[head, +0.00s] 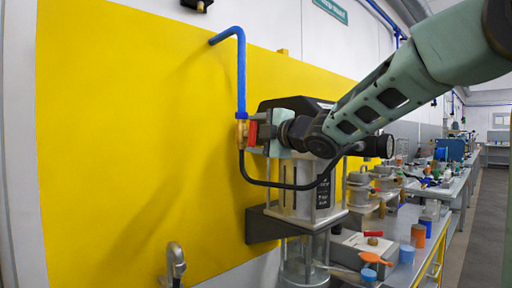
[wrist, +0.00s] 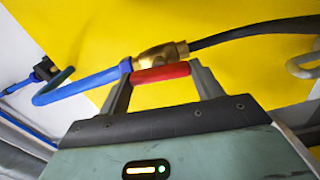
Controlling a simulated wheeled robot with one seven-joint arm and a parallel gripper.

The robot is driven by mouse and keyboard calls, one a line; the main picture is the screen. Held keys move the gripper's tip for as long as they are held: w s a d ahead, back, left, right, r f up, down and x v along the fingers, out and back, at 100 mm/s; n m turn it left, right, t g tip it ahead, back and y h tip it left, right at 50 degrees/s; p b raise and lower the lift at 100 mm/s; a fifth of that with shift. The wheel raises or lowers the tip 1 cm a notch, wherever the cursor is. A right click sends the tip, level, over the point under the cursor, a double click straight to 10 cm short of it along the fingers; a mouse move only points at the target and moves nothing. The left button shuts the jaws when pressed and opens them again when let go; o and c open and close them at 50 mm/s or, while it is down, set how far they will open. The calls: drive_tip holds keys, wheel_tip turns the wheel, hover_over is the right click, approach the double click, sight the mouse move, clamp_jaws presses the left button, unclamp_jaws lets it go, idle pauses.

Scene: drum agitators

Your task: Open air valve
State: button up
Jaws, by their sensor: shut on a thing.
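The air valve is a small brass body (head: 242,132) with a red lever (head: 253,133), at the lower end of a blue pipe (head: 241,75) in front of the yellow panel. In the wrist view the brass body (wrist: 160,54) sits just beyond the red lever (wrist: 161,73), which lies roughly in line with the pipe. My gripper (wrist: 161,70) has one finger at each end of the lever and is shut on it. In the head view my gripper (head: 262,132) reaches the valve from the right, and its fingers are partly hidden.
A black hose (head: 285,186) loops from the valve's lower end. An agitator unit (head: 300,202) stands on a bracket close behind and below my arm. A bench (head: 408,222) with cups, tools and more units runs along the right. A grey hook-like fitting (head: 176,262) is at lower left.

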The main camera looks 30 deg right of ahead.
drive_tip(key=shift+f+n+b, duration=0.1)
drive_tip(key=shift+n+b, duration=0.4)
drive_tip(key=shift+n, duration=0.1)
drive_tip(key=o, duration=1)
